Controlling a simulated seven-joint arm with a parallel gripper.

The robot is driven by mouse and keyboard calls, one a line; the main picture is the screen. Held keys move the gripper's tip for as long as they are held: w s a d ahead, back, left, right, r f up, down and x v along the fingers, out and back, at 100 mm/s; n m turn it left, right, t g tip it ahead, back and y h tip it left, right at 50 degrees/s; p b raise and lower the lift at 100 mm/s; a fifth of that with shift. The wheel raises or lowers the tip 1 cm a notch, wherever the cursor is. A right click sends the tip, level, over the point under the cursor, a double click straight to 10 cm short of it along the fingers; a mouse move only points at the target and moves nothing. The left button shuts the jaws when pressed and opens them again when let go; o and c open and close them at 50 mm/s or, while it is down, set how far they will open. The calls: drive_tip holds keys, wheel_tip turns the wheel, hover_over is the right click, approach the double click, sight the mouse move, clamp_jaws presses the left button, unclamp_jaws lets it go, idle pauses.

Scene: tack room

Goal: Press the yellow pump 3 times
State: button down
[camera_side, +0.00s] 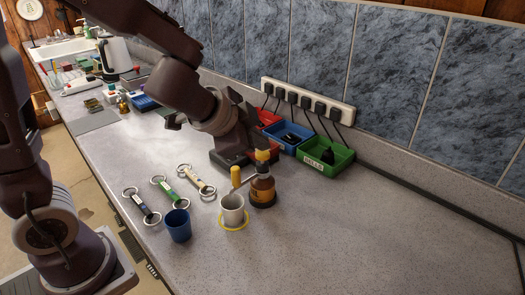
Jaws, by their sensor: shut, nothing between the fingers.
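An amber bottle (263,190) with a yellow pump top (262,156) stands upright on the grey counter, in a dark base. Its spout points left, toward a white cup (232,212). The cup stands within a yellow ring (233,226) on the counter. My gripper (263,146) points down, shut and empty, right over the pump top. From this angle I cannot tell whether the fingertips touch it. The hand hides part of the trays behind.
Red (268,118), blue (290,138) and green (325,157) trays sit below a power strip (307,103). The right counter is clear.

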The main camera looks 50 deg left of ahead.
sight(259, 155)
drive_tip(key=shift+f, duration=0.5)
idle(0.3)
drive_tip(key=shift+r, duration=1)
wheel_tip(259, 155, up, 6)
idle(2.3)
wheel_tip(259, 155, down, 6)
drive_tip(key=shift+f, duration=0.1)
idle(0.7)
idle(1.9)
